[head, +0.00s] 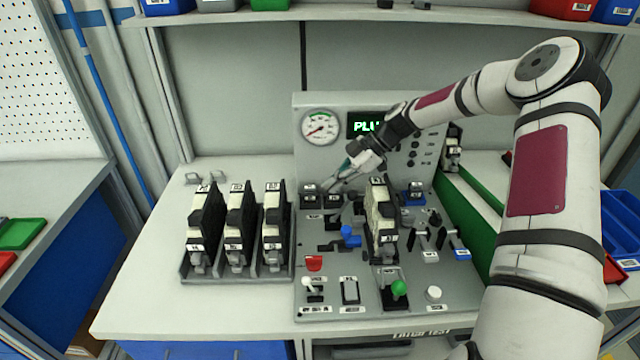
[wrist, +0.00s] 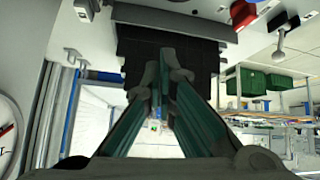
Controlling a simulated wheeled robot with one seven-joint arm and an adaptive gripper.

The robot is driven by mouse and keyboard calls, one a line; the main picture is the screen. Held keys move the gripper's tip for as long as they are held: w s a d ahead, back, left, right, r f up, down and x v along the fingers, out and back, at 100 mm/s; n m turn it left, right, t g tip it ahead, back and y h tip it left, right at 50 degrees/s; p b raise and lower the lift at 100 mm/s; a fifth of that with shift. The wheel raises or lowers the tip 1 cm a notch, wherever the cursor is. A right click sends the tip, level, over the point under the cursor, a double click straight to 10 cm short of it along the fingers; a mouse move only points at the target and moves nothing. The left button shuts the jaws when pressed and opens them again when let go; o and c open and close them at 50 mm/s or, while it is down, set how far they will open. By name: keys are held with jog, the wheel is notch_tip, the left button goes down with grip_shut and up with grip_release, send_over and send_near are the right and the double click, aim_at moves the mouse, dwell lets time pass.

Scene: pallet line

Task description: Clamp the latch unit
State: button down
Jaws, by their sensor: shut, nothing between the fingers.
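A black and cream latch unit (head: 383,225) stands upright in the fixture on the grey test panel (head: 460,290). A blue-handled clamp (head: 348,237) sits just left of the unit; whether it bears on the unit I cannot tell. My gripper (head: 337,187) is above the back of the panel, behind and left of the unit, apart from it. In the wrist view my gripper (wrist: 161,62) has its green-sided fingers together and empty, in front of a dark block (wrist: 130,45) that I cannot identify.
Several similar units (head: 236,225) stand in a rack at the left. A gauge (head: 320,127) and a display (head: 358,124) reading "PLU", partly hidden by my arm, are at the back. A green-knobbed lever (head: 399,288) and a red part (head: 314,263) are at the panel's front. The table's front left is clear.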

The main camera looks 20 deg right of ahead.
aim_at(353, 192)
jog(key=shift+s+d+f+t+y+b, duration=0.15)
jog(key=shift+s+d+t+y+b, duration=0.1)
jog(key=shift+d+y, duration=0.5)
jog(key=shift+s+d+f+t+y+b, duration=0.15)
jog(key=shift+s+d+y, duration=0.15)
jog(key=shift+d+y, duration=0.45)
jog(key=shift+s+d+f+t+y+b, duration=0.2)
jog(key=shift+d+y, duration=0.3)
jog(key=shift+d, duration=0.5)
jog(key=shift+d, duration=0.1)
